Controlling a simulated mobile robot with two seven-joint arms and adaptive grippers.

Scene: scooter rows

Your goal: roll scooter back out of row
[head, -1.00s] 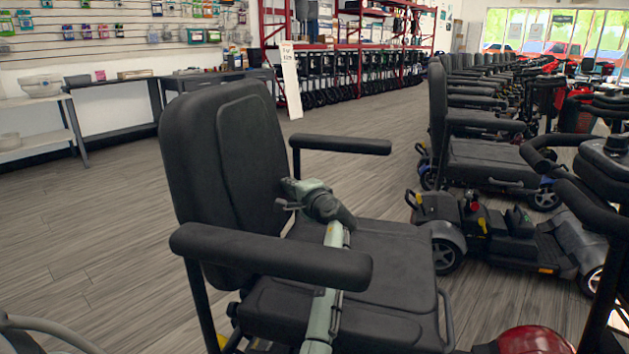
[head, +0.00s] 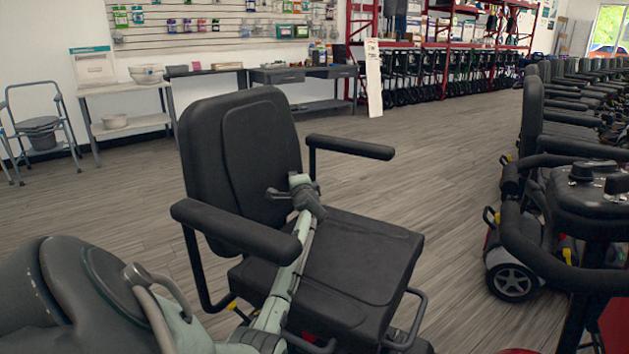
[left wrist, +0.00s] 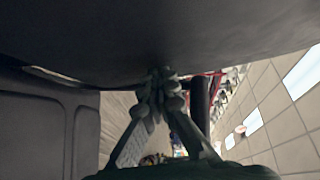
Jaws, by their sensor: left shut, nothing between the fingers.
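The scooter's black padded seat (head: 340,262) faces lower right in the head view, with its backrest (head: 240,165) upright and two armrests. Most of its lower body is hidden or outside the picture. My left gripper (head: 280,193) is at the inner front of the backrest, above the seat cushion. In the left wrist view its fingers (left wrist: 160,78) come together under a large dark surface, with nothing seen between them. I cannot tell whether they touch it. My right gripper is not in view.
A neighbouring scooter (head: 512,280) stands to the right, with a row of scooters beyond. Dark handlebars (head: 545,245) fill the right foreground. Open wood floor (head: 120,215) lies left and behind the seat. A commode chair (head: 40,130) and shelf tables (head: 125,125) stand along the far wall.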

